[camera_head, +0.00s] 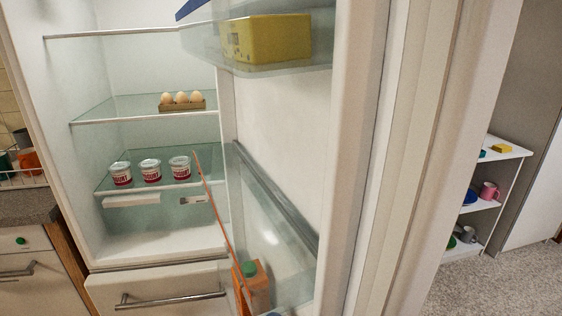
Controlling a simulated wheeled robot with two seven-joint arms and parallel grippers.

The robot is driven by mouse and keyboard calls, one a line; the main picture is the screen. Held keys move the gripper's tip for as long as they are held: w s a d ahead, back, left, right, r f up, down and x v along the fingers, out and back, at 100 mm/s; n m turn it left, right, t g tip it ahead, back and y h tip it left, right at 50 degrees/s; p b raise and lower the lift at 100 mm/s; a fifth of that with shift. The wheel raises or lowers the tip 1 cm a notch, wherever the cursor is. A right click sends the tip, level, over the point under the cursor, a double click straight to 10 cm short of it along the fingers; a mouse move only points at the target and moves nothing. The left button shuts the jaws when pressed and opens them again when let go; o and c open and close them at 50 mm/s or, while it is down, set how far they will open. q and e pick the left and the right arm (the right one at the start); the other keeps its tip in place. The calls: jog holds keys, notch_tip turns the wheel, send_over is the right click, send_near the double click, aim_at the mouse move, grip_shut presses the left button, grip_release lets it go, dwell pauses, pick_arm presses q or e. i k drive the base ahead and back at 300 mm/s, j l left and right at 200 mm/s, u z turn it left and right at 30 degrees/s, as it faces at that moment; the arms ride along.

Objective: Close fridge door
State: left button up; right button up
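The fridge (150,220) stands open on the left, with its glass shelves showing. The fridge door (345,200) is swung wide open toward me and fills the middle of the view. Its inner side carries a clear upper bin with a yellow box (270,38) and a lower bin with an orange carton (254,285) with a green cap. Neither of my grippers can be made out in this view, so their place relative to the door is not shown.
Eggs (181,100) sit on one fridge shelf and three yogurt cups (150,170) on a lower one. A drawer (160,292) is shut below. A counter (28,211) stands at left. At right are a white shelf unit (510,152) and open carpet (500,285).

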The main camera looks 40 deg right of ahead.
aim_at(378, 151)
jog(key=l+u, duration=0.1)
jog(key=l, duration=1.8)
